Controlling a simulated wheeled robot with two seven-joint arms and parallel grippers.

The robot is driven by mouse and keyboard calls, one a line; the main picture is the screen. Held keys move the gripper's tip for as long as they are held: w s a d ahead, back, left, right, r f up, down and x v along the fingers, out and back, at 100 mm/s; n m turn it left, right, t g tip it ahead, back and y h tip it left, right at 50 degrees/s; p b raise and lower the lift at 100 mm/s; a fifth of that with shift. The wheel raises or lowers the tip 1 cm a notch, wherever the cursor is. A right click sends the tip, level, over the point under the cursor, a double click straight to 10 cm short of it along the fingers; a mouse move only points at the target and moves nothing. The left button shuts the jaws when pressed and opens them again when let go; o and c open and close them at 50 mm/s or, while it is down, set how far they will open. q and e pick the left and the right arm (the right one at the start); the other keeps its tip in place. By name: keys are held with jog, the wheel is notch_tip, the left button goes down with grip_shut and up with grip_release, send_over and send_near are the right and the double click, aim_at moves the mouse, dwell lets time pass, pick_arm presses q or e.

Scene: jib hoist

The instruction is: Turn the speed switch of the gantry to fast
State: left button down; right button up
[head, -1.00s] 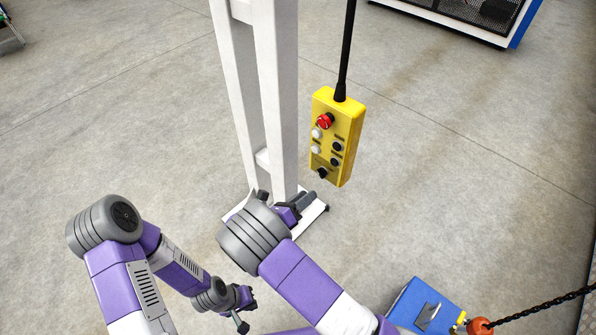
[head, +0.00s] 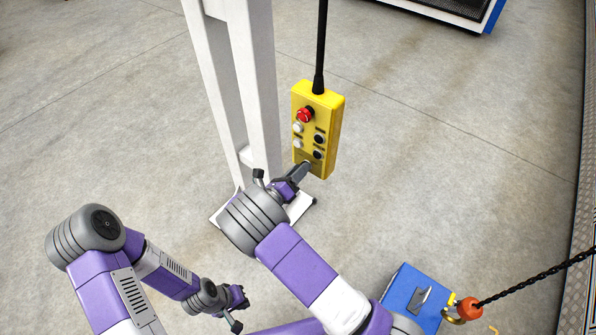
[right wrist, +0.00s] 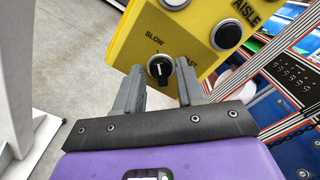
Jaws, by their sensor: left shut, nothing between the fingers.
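The yellow pendant (head: 328,130) hangs on a black cable, with a red button, white and black buttons, and the speed switch at its lower end. In the right wrist view the speed switch (right wrist: 160,69) is a black knob; its white mark points roughly up, towards the SLOW side, with the partly hidden FAST label to its right. My right gripper (head: 301,172) is at the pendant's lower end. In the wrist view its fingers (right wrist: 162,84) are apart, one on each side of the knob; contact is not clear. My left gripper (head: 236,318) is shut and empty, low and away from the pendant.
A white post (head: 262,90) stands on a base plate just left of the pendant. A blue box (head: 412,298) and an orange hook block (head: 468,308) on a black chain are at the lower right. The floor right of the pendant is clear.

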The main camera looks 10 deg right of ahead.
grip_shut()
jog(key=shift+s+d+f+m+b, duration=0.1)
jog(key=shift+m+b, duration=1.4)
jog(key=shift+m, duration=1.5)
jog(key=shift+s+d+r+m+b, duration=0.15)
jog(key=shift+m+b, duration=1.35)
jog(key=shift+m, duration=1.5)
jog(key=shift+s+a+f+m+b, duration=0.15)
jog(key=shift+m+b, duration=1.35)
jog(key=shift+m, duration=1.5)
jog(key=shift+d, duration=0.1)
jog(key=shift+o, duration=0.2)
grip_release()
